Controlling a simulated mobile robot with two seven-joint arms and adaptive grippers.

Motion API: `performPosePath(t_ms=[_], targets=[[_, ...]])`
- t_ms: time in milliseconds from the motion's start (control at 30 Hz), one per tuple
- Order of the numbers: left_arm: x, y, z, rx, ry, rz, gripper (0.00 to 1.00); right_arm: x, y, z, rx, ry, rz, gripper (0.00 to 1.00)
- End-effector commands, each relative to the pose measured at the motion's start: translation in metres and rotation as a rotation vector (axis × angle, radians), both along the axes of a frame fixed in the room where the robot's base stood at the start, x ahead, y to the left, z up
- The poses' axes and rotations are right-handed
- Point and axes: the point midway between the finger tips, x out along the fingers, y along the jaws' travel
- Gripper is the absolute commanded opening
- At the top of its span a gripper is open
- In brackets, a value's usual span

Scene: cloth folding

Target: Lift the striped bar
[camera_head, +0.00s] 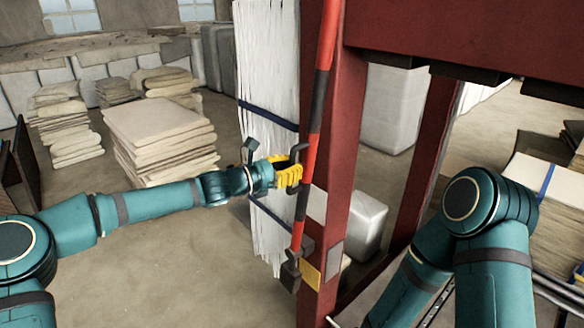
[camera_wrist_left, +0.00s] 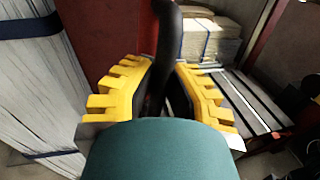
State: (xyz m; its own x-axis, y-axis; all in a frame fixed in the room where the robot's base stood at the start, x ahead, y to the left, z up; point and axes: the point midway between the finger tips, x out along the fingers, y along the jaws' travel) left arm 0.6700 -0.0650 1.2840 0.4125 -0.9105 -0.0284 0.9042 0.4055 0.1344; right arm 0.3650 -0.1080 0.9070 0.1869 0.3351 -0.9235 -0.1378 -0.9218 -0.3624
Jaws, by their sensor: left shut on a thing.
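The striped bar (camera_head: 315,110), red with black bands, stands steeply slanted along the front of a dark red post. Its lower end sits at a dark bracket (camera_head: 290,272). A black curved handle (camera_head: 300,152) sticks out from the bar's left side at mid-height. My left gripper (camera_head: 293,172), with yellow fingers, is shut on this handle. In the left wrist view the black handle (camera_wrist_left: 167,40) stands between the two yellow fingers, and the fingertips are partly hidden. My right arm shows at the right, but its gripper is out of view.
The dark red post (camera_head: 345,120) and a heavy red beam (camera_head: 470,40) stand right behind and beside the bar. A strapped bundle of white sheets (camera_head: 268,70) is at its left. Stacks of folded cloth (camera_head: 160,135) lie on the floor at left. Floor at front left is clear.

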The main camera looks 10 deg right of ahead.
Motion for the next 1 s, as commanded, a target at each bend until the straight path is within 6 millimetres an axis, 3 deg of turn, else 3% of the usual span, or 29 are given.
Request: performPosePath(t_ms=[533, 600, 667, 1000], targets=[[0.0, 0.001, -0.0039, -0.002, 0.013, 0.001, 0.0, -0.0001, 0.0, 0.0004, 0.0, 0.0, 0.0, 0.0], [0.0, 0.001, -0.0039, -0.002, 0.013, 0.001, 0.3, -0.0001, 0.0, 0.0004, 0.0, 0.0, 0.0, 0.0], [0.0, 0.0009, -0.0033, -0.002, 0.012, 0.001, 0.46, -0.0001, 0.0, 0.0004, 0.0, 0.0, 0.0, 0.0], [-0.0007, -0.0006, -0.0005, -0.005, 0.009, -0.003, 0.46, 0.0, 0.0, 0.0005, 0.0, 0.0, 0.0, 0.0]])
